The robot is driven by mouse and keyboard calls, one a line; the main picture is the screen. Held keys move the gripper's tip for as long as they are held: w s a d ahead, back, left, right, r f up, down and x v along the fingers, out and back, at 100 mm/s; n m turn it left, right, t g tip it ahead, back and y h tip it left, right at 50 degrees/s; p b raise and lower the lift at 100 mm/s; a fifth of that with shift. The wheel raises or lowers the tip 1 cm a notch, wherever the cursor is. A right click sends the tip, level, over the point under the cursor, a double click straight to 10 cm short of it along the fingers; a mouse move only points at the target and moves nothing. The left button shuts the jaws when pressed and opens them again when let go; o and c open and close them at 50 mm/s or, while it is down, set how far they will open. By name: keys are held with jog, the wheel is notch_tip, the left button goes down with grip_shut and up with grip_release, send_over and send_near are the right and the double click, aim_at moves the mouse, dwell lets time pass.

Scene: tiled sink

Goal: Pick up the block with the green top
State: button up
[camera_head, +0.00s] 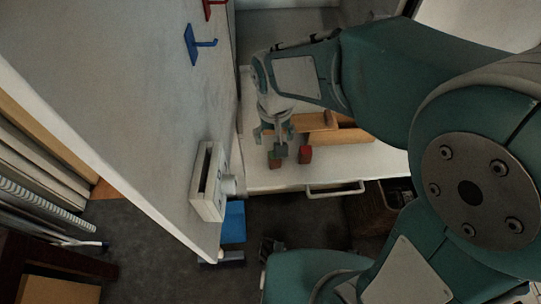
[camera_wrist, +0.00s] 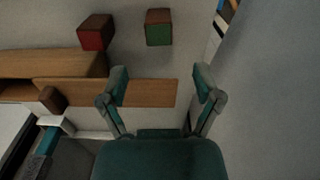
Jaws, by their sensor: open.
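The block with the green top (camera_wrist: 159,34) shows a green face and a brown face in the wrist view, beyond my gripper's fingertips and roughly in line with the gap between them. In the head view the block (camera_head: 275,161) stands on the white surface just below my gripper, which partly covers it. My gripper (camera_wrist: 161,78) is open, and nothing is between its fingers. In the head view my gripper (camera_head: 275,137) points down at the white surface. A second block (camera_wrist: 94,39), with a red face and brown sides, stands to the left in the wrist view.
The red block also shows in the head view (camera_head: 305,154), right of the green one. A wooden piece (camera_head: 345,134) lies behind it; the wrist view shows a wooden board (camera_wrist: 140,92) and a knob (camera_wrist: 52,99). A white wall panel (camera_head: 140,90) stands close on the left. A rail (camera_head: 335,190) runs along the front.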

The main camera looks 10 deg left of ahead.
aim_at(274, 161)
jog(key=f, duration=0.3)
jog(key=shift+d+f, duration=0.2)
jog(key=shift+d, duration=0.2)
jog(key=f, duration=0.3)
jog(key=s+f, duration=0.1)
jog(key=shift+a+f, duration=0.2)
jog(key=shift+a, duration=0.15)
jog(key=shift+f, duration=0.5)
jog(key=shift+d, duration=0.2)
jog(key=shift+a, duration=0.1)
jog(key=c, duration=1)
